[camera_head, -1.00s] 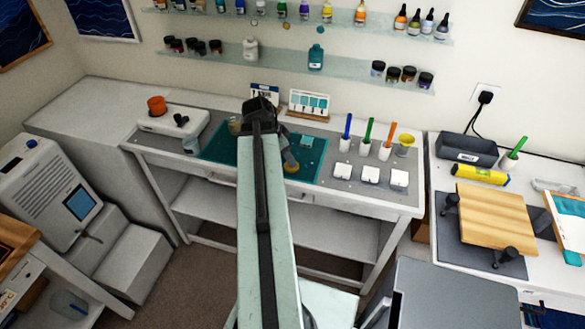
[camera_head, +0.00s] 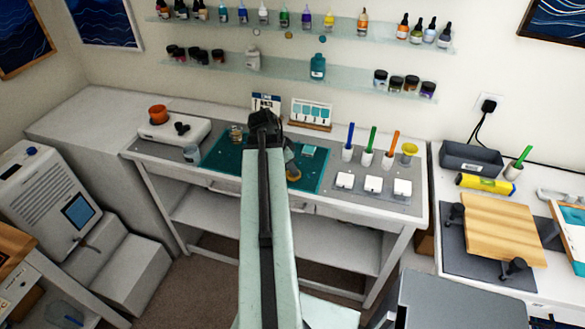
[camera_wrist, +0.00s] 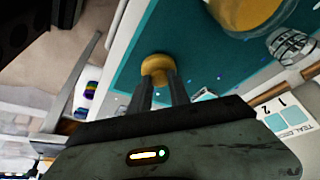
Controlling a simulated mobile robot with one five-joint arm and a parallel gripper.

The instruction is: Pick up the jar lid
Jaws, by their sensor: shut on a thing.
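My gripper (camera_wrist: 160,88) is shut on a small round amber-yellow piece, which I take to be the jar lid (camera_wrist: 155,65). In the wrist view the lid sits between the two grey fingertips, its far side showing beyond them. In the head view the lid (camera_head: 293,174) shows at the right of my arm, under the fingers, over the teal mat (camera_head: 228,160). I cannot tell whether it touches the mat. A glass jar with amber contents (camera_head: 236,132) stands at the mat's far left; a larger amber round shape (camera_wrist: 240,12) shows at the top of the wrist view.
A small teal block (camera_head: 308,151) lies on the mat. White cups with coloured sticks (camera_head: 367,158) and white blocks (camera_head: 373,185) stand to the right. A clear cup (camera_head: 191,153) and a white scale (camera_head: 170,133) are at the left. Cards (camera_head: 311,113) stand behind.

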